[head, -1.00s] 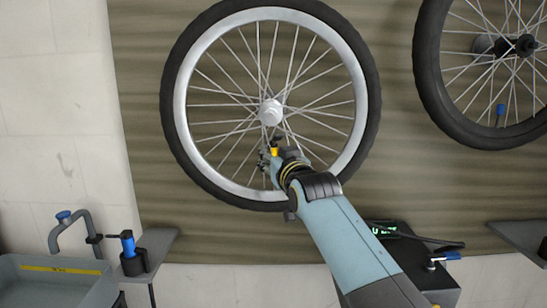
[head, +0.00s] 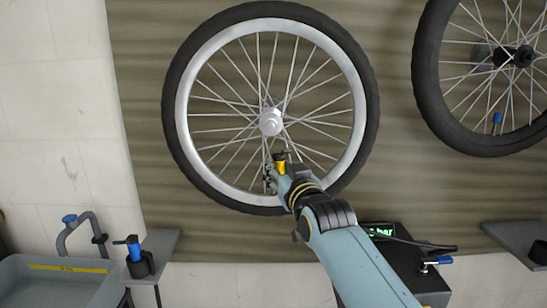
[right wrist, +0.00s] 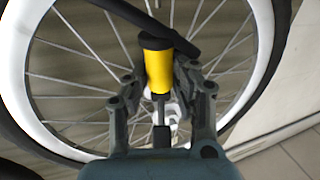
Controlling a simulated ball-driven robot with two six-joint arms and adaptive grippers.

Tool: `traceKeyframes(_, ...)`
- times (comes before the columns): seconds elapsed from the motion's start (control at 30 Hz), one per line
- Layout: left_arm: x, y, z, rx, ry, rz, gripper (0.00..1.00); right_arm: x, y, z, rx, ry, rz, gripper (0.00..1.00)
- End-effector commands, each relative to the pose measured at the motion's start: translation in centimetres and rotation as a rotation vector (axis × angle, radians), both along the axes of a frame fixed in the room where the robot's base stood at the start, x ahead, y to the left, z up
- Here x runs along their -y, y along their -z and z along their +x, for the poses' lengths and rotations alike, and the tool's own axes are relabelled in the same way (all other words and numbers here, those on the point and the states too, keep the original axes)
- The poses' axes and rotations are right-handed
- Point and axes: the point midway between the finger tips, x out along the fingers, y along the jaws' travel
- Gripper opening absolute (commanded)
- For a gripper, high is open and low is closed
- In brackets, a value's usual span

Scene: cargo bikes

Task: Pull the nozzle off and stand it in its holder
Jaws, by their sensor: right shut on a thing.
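The yellow nozzle (head: 281,164) with dark ends is in my right gripper (head: 272,178), over the spokes below the hub of the left wheel (head: 270,122). In the right wrist view, the yellow nozzle (right wrist: 158,75) lies between the fingers of my right gripper (right wrist: 155,85), which is shut on it. A dark hose or bar crosses by its black top. Whether its tip touches a valve cannot be told. A black cup-like holder (head: 541,251) shows at the right edge on a grey shelf. My left gripper is not in view.
A blue-topped tool (head: 134,247) stands in a black cup on the left shelf (head: 163,246), beside a grey basin (head: 45,287). A dark box (head: 405,262) with a green display stands at the lower right. A second wheel (head: 437,90) is at the upper right.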

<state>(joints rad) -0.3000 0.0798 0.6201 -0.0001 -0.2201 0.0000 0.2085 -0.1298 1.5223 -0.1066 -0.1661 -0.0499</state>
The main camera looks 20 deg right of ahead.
Motion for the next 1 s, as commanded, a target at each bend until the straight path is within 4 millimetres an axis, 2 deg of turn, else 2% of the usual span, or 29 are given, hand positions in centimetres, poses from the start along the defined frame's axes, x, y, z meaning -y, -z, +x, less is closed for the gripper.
traceKeyframes(0.03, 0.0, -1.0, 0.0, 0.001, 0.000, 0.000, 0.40, 0.0, -0.4, -0.6, -0.001, 0.000, 0.001, 0.00)
traceKeyframes(0.43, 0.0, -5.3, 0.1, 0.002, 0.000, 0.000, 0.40, 0.1, -0.5, -4.8, -0.001, 0.001, 0.001, 0.00)
traceKeyframes(0.7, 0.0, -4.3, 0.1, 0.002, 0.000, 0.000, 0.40, 0.1, 0.1, -7.0, 0.001, 0.001, 0.000, 0.00)
traceKeyframes(1.0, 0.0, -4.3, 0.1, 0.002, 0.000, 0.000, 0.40, 0.1, 0.0, -7.1, 0.001, 0.000, 0.000, 0.00)
